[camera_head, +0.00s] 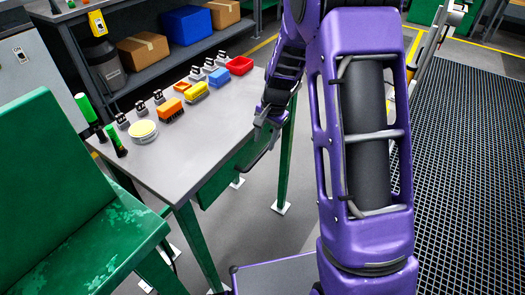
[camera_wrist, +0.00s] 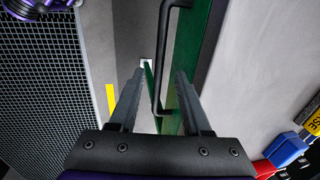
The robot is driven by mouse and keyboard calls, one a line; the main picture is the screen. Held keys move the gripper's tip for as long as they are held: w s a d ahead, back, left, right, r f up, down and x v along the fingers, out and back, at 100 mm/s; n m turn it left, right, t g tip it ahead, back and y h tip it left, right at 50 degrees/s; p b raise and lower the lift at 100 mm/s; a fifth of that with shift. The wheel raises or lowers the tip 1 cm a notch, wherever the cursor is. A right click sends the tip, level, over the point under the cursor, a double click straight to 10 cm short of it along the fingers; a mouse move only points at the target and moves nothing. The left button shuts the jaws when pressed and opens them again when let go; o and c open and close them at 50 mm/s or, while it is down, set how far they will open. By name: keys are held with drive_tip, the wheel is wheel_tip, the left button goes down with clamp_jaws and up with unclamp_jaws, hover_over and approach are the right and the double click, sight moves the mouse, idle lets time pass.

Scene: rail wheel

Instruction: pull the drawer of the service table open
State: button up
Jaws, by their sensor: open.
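The service table (camera_head: 175,150) has a grey top and green legs. Its green drawer (camera_head: 220,180) sits under the edge facing my arm and looks closed. A dark bar handle (camera_head: 262,152) stands out from the drawer front. In the wrist view the handle (camera_wrist: 160,60) runs down the picture between the fingers, beside the green drawer front (camera_wrist: 187,45). My gripper (camera_wrist: 157,82) is open, with the right finger over the drawer side and the left over the floor. In the head view my gripper (camera_head: 265,122) is at the table edge, partly hidden. I cannot tell whether it touches the handle.
A green chair (camera_head: 50,190) is at the left. A shelf with boxes (camera_head: 143,50) is behind. Floor before the drawer is clear.

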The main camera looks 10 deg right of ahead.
sight(262, 153)
drive_tip(key=f, duration=0.4)
drive_tip(key=shift+w+a+f+b, duration=0.3)
drive_tip(key=shift+w+f, duration=0.1)
clamp_jaws()
idle(1.1)
